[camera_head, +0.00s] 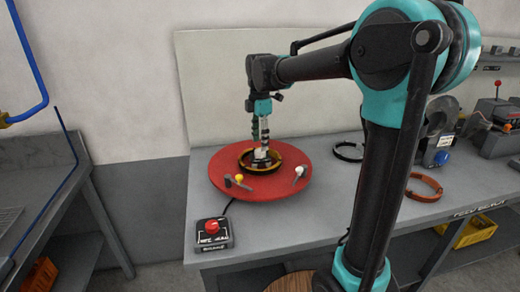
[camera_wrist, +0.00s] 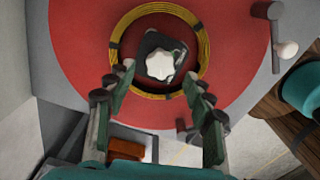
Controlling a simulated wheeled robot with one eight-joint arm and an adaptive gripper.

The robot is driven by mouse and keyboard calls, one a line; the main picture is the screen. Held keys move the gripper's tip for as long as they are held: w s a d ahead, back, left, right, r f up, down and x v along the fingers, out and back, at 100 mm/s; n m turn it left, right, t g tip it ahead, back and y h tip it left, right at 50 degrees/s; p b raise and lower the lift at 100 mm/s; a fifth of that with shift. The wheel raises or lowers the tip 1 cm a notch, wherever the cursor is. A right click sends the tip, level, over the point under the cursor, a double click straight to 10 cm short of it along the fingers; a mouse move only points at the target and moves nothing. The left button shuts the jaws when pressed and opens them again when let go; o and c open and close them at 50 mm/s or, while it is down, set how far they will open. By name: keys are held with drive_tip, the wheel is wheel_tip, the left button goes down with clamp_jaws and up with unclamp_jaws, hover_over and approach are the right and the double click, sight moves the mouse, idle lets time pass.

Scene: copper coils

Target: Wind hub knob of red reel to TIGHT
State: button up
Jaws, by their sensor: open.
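The red reel (camera_head: 285,187) lies flat on the grey bench, and its red disc (camera_wrist: 80,50) fills much of the wrist view. A copper-yellow coil with dark ties (camera_wrist: 117,40) circles its centre. Inside it, a pale, lobed hub knob (camera_wrist: 160,65) sits on a dark block (camera_wrist: 147,45). My gripper (camera_head: 262,150) points down over the hub in the head view. In the wrist view my gripper (camera_wrist: 158,75) is open, its fingers apart on the left and right, near the knob. I cannot tell their height above it or any contact. No TIGHT mark is legible.
A white-ended handle (camera_head: 299,172) and a yellow-topped post (camera_head: 239,178) are at the reel's front. A red-button box (camera_head: 212,232) stands at the bench's front left. A dark ring (camera_head: 349,151) and a copper coil (camera_head: 424,187) lie to the right.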

sight(260, 151)
drive_tip(key=shift+f, duration=1.9)
drive_tip(key=shift+c, duration=0.3)
drive_tip(key=c, duration=1.1)
